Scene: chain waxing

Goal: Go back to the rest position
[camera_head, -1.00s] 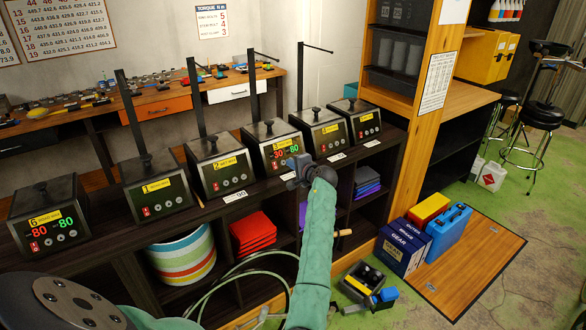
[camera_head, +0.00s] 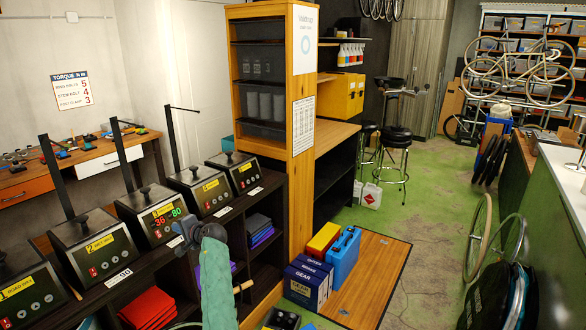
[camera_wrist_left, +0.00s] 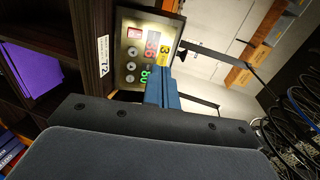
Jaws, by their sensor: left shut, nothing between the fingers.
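My left gripper (camera_head: 187,229) is shut and empty at the end of my green-sleeved arm. In the head view it is raised in front of the shelf, just before the wax heater marked 3 (camera_head: 151,216). The heater's display is lit with red and green digits, and its lid looks closed. In the left wrist view the blue shut fingers (camera_wrist_left: 163,88) lie before the same heater's panel (camera_wrist_left: 143,55). I cannot tell from these views whether they touch it. My right gripper is not in view.
Several other heaters, such as the one marked 2 (camera_head: 92,250), line the dark shelf (camera_head: 262,200). Green floor (camera_head: 435,200) is open to the right, beside a counter (camera_head: 565,185).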

